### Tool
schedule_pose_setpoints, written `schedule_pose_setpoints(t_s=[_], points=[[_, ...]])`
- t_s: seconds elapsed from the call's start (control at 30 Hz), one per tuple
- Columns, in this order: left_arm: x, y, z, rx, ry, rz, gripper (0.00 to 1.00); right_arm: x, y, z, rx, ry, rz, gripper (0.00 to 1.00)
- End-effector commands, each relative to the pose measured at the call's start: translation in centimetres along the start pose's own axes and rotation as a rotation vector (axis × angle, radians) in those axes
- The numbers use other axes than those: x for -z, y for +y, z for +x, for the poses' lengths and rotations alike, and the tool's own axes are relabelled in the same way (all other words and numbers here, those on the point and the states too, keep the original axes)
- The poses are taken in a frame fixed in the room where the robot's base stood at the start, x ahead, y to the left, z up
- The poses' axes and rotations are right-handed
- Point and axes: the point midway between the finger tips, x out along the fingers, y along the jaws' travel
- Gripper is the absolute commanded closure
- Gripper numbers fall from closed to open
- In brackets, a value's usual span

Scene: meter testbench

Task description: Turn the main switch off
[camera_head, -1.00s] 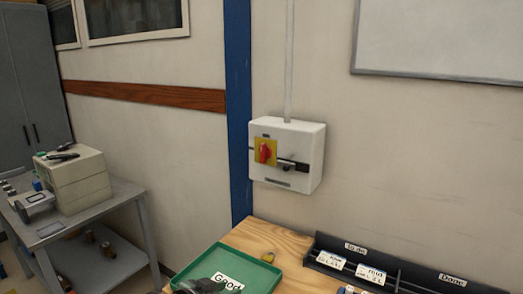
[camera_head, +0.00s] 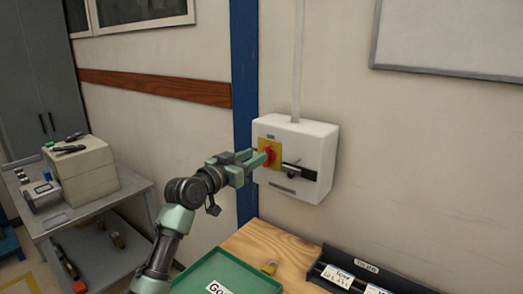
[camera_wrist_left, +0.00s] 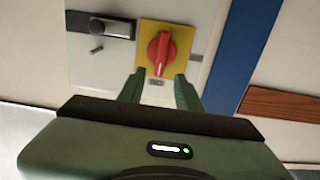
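The main switch is a white wall box (camera_head: 313,150) with a red rotary knob (camera_head: 269,156) on a yellow plate (camera_head: 262,146). My left gripper (camera_head: 257,164) is at the front of the knob in the head view. In the left wrist view, the red knob (camera_wrist_left: 161,54) stands with its long side roughly along the picture's vertical. The two green fingers of my left gripper (camera_wrist_left: 158,85) are apart, with their tips at the yellow plate's (camera_wrist_left: 181,37) near edge, on either side of the knob's lower end. I cannot tell whether they touch it. My right gripper is not in view.
A black latch (camera_wrist_left: 110,27) is beside the knob on the box. Below stand a wooden table (camera_head: 245,240) with a green tray (camera_head: 245,268) and a black rack (camera_head: 350,262). A grey bench (camera_head: 80,210) is at the left.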

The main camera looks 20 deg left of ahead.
Motion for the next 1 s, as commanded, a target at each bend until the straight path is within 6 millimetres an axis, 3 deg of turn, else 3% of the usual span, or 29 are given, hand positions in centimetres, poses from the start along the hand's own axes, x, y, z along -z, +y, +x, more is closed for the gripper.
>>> schedule_pose_setpoints(t_s=[0.1, 0.23, 0.4, 0.6, 0.63, 0.73, 0.77, 1.0], points=[[0.2, 0.1, 1.8, -0.001, -0.002, -0.003, 0.65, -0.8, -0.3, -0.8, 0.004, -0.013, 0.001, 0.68], [0.1, 0.1, 3.0, -0.001, -0.002, -0.001, 0.65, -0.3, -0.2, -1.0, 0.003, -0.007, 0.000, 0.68], [-0.1, 0.1, 3.6, -0.001, -0.002, 0.000, 0.65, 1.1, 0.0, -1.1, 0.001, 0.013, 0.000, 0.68], [-0.1, 0.1, 3.6, -0.001, -0.002, 0.000, 0.65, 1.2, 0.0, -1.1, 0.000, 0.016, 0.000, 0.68], [-0.1, 0.1, 3.6, -0.001, -0.002, 0.000, 0.68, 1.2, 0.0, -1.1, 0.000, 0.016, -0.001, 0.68], [-0.1, 0.1, 3.6, -0.001, -0.002, 0.000, 0.96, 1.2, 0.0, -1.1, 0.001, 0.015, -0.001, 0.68], [-0.1, 0.1, 3.6, -0.001, -0.002, 0.000, 1.00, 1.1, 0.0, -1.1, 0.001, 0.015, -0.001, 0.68], [-0.1, 0.1, 3.6, -0.001, -0.003, -0.005, 1.00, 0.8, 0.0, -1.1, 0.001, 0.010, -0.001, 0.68]])
